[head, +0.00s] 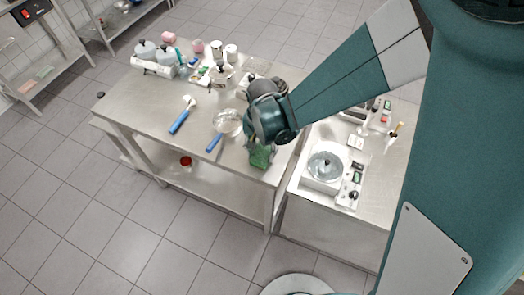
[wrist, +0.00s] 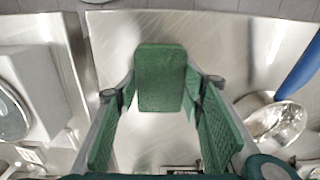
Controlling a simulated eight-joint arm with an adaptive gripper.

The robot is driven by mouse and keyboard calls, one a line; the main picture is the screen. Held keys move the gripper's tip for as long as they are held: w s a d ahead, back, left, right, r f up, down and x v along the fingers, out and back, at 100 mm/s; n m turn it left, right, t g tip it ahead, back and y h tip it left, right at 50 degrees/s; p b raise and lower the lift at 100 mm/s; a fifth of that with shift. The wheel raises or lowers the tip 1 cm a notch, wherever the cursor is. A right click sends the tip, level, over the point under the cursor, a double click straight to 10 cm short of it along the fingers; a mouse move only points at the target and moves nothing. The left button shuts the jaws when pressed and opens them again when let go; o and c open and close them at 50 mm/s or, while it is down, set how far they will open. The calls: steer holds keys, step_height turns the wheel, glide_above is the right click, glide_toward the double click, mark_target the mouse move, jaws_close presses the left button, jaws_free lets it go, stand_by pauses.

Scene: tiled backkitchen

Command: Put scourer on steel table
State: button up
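The scourer is a green rectangular block. In the wrist view the scourer (wrist: 160,78) sits between the fingertips of my gripper (wrist: 161,92), and the green-padded fingers meet its two sides. In the head view the scourer (head: 260,158) shows just below my gripper, over the near right corner of the steel table (head: 140,105). The bare steel top (wrist: 150,140) lies beneath it in the wrist view. I cannot tell whether the scourer's underside touches the top.
A blue-handled pan (head: 228,122) and a blue-handled brush (head: 183,114) lie left of my gripper. Bottles and jars stand at the table's back. A second steel bench with a white appliance (head: 325,170) stands to the right across a narrow gap. The table's front left is clear.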

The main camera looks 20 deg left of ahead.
mark_target(262, 152)
steer(key=o, duration=0.4)
steer(key=shift+o, duration=0.2)
steer(key=shift+r, duration=0.15)
step_height(262, 152, up, 12)
steer(key=p, duration=0.1)
stand_by(0.6)
stand_by(0.6)
